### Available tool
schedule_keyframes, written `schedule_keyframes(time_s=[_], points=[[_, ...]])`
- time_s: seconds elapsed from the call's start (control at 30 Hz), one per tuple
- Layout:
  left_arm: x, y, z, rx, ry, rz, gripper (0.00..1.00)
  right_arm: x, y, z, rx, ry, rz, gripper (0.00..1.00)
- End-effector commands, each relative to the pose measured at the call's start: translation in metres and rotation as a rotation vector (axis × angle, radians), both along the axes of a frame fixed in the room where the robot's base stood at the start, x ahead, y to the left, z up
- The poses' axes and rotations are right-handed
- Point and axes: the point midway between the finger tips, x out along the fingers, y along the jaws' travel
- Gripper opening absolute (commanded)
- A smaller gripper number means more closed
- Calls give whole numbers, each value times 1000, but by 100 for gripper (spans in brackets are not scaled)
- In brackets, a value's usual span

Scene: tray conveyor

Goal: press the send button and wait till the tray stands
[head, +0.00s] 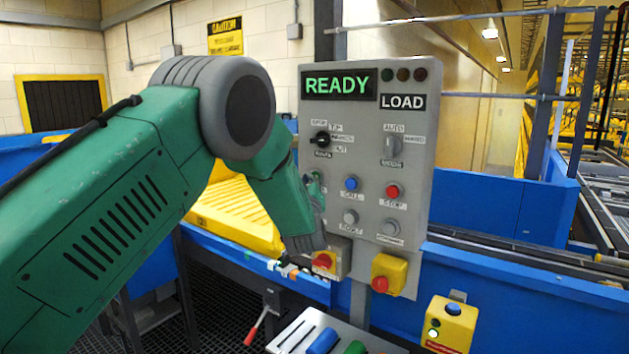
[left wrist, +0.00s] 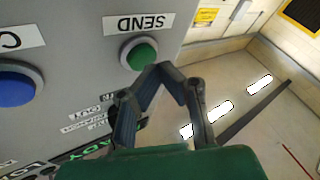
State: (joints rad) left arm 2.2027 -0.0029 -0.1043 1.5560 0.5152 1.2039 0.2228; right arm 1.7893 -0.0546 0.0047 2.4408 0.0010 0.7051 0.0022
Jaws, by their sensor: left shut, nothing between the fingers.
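The grey control panel (head: 365,150) stands in front of me with a screen (head: 338,83) reading READY in green and a LOAD label. The green send button (left wrist: 141,56) shows under its SEND label in the left wrist view; in the head view my arm mostly hides it. My left gripper (left wrist: 160,68) is shut and empty, its fingertips right beside the button's edge; I cannot tell whether they touch it. In the head view the left gripper (head: 316,190) is partly hidden at the panel's left edge. A yellow ribbed piece, perhaps a tray (head: 235,212), lies behind my arm.
A blue call button (head: 352,183) and red stop button (head: 392,191) sit close to the right of send. Blue conveyor walls (head: 490,205) run behind. A small shelf (head: 335,335) stands below the panel.

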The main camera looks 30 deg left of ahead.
Motion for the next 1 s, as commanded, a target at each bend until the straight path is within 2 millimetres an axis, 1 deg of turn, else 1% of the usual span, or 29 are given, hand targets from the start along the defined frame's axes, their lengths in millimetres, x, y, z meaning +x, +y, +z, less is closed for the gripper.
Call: schedule_keyframes(time_s=[1.0], points=[[11,-1,0,0,0,0,0,0,0,-5,0,0,0,40]])
